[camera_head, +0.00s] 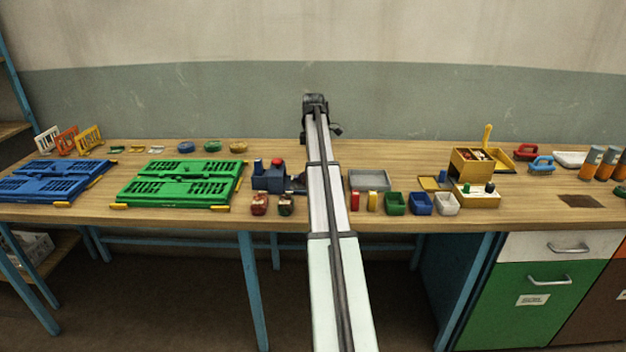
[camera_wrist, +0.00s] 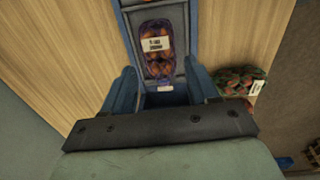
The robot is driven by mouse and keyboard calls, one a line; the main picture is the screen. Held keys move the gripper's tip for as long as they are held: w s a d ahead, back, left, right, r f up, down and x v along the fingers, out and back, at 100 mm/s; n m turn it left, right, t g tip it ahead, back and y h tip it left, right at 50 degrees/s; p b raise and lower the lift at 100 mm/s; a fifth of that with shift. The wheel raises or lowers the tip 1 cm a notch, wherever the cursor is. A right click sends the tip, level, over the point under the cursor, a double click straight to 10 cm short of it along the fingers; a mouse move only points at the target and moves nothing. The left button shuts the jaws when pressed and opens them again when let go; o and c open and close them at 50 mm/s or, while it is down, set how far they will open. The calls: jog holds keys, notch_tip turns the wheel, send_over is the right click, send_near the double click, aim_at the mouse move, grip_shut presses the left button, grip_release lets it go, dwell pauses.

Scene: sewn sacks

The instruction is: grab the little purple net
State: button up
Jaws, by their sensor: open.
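In the wrist view a small purple net sack (camera_wrist: 158,50) with orange-brown contents and a white label lies lengthwise in a blue trough-like holder (camera_wrist: 181,18). My gripper (camera_wrist: 162,88) is open, its two blue-grey fingers spread either side of the sack's near end. Nothing is held between them, and I cannot tell the height gap. In the head view my arm reaches across the table and hides its own fingers. A blue device (camera_head: 268,182) with a red top stands just left of the arm; I cannot make out the purple sack there.
A red-green labelled net sack (camera_wrist: 238,80) lies right of my fingers, near the table edge. Two reddish sacks (camera_head: 259,204) (camera_head: 285,204) sit at the front edge. A green crate (camera_head: 180,184) lies left; small bins (camera_head: 421,204) and a grey tray (camera_head: 369,180) are right.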

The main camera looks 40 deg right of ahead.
jog(key=shift+w+d+f, duration=0.1)
jog(key=shift+w+f, duration=0.1)
jog(key=shift+f, duration=1.5)
jog(key=shift+w+f, duration=0.15)
jog(key=shift+f, duration=1.55)
jog(key=c, duration=0.9)
